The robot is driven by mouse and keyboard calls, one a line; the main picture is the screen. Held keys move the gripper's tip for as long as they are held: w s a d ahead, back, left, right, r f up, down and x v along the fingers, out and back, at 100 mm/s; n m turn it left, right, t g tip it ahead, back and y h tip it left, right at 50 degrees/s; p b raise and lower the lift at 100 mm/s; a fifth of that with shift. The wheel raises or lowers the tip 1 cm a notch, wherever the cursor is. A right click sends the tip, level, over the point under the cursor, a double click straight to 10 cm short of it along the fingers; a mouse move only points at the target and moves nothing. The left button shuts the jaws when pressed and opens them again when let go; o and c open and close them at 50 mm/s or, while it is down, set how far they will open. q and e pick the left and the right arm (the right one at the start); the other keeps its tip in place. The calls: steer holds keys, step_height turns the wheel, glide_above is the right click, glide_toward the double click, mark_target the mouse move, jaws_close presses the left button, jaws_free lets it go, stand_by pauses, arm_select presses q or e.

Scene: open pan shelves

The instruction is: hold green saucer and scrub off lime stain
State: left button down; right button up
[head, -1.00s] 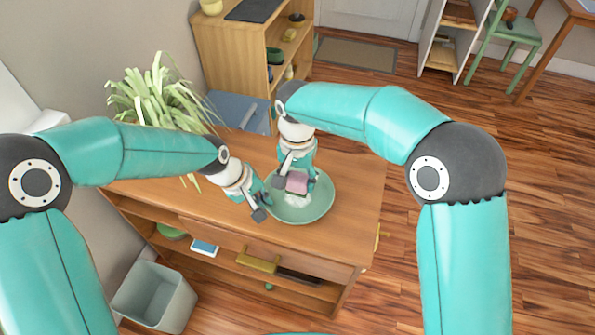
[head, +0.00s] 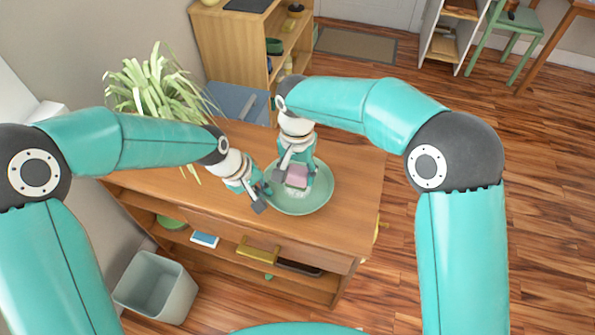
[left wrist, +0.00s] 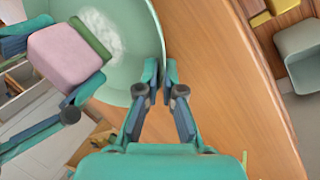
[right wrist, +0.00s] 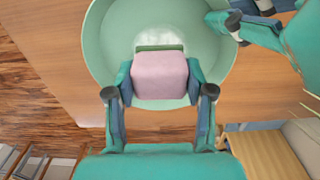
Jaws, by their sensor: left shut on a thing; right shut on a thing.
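The green saucer (head: 320,192) lies on the wooden shelf unit's top, near its front edge. My left gripper (head: 262,198) is shut on its left rim; the fingers at the rim also show in the left wrist view (left wrist: 161,88). My right gripper (right wrist: 159,92) is shut on a pink sponge (right wrist: 160,72) with a green scrubbing side, which also shows in the head view (head: 297,175). The sponge is over the middle of the saucer. The lime stain (left wrist: 103,37) is a whitish patch beside the sponge's green side; the sponge hides part of it.
A potted plant (head: 150,85) stands on the top behind my left arm. Lower shelves hold a yellow pan (head: 258,250) and other dishes. A grey bin (head: 157,287) stands on the floor at the left. The top right of the saucer is clear.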

steer(key=shift+s+d, duration=0.2)
steer(key=shift+d, duration=0.5)
steer(key=shift+s+d, duration=0.2)
steer(key=shift+d, duration=0.5)
steer(key=shift+s+d, duration=0.2)
steer(key=shift+d, duration=0.5)
steer(key=shift+f, duration=0.9)
steer(key=shift+w+a, duration=0.2)
steer(key=shift+a, duration=0.5)
steer(key=shift+w+a, duration=0.2)
steer(key=shift+a, duration=0.5)
steer(key=shift+w+a, duration=0.2)
steer(key=shift+a, duration=0.5)
steer(key=shift+w+a+f, duration=0.1)
steer(key=shift+w+a, duration=0.1)
steer(key=shift+a, duration=0.5)
steer(key=shift+w+a+r, duration=0.1)
steer(key=shift+w+a, duration=0.15)
steer(key=shift+a, duration=0.45)
steer(key=shift+w+a+f, duration=0.1)
steer(key=shift+w+a, duration=0.1)
steer(key=shift+a, duration=0.5)
